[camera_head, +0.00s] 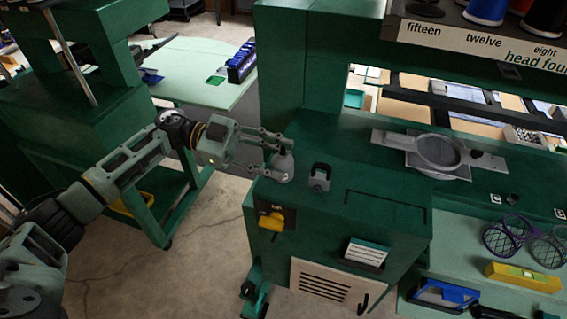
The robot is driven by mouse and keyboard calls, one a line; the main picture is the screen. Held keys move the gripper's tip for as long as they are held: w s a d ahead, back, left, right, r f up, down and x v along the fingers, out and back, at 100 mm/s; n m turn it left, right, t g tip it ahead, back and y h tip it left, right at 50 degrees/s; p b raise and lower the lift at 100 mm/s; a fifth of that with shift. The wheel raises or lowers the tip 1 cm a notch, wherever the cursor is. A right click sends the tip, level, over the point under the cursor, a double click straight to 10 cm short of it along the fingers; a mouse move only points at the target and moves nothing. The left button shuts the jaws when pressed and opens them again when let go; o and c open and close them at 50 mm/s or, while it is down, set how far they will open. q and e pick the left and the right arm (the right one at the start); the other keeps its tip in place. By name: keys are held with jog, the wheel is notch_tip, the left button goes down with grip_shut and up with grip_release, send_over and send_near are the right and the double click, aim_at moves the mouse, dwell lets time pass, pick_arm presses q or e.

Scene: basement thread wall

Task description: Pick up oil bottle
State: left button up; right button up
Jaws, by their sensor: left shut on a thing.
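The oil bottle (283,167) is small and grey-white with a rounded body. It is at the left front corner of the green machine top (330,199). My left gripper (277,145) reaches in from the left and is shut on the upper part of the bottle. The fingers partly hide the bottle's top. I cannot tell whether the bottle's base touches the machine top. My right gripper is not in view.
A grey padlock-like object (320,177) stands just right of the bottle. A yellow-handled switch (272,221) is on the machine's front. A round grey fixture (437,153) lies further right. A yellow box (523,277) and mesh cups (508,236) sit on the lower right shelf.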

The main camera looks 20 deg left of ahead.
aim_at(274, 158)
pick_arm(q)
jog(key=c, duration=0.5)
jog(key=shift+r, duration=0.5)
notch_tip(274, 158, up, 3)
jog(key=shift+b, duration=0.85)
jog(key=s+d+r+b, duration=0.1)
jog(key=s+d+r, duration=0.1)
jog(key=d+r, duration=0.5)
jog(key=d, duration=0.4)
jog(key=shift+d+b, duration=0.3)
jog(key=shift+b, duration=0.05)
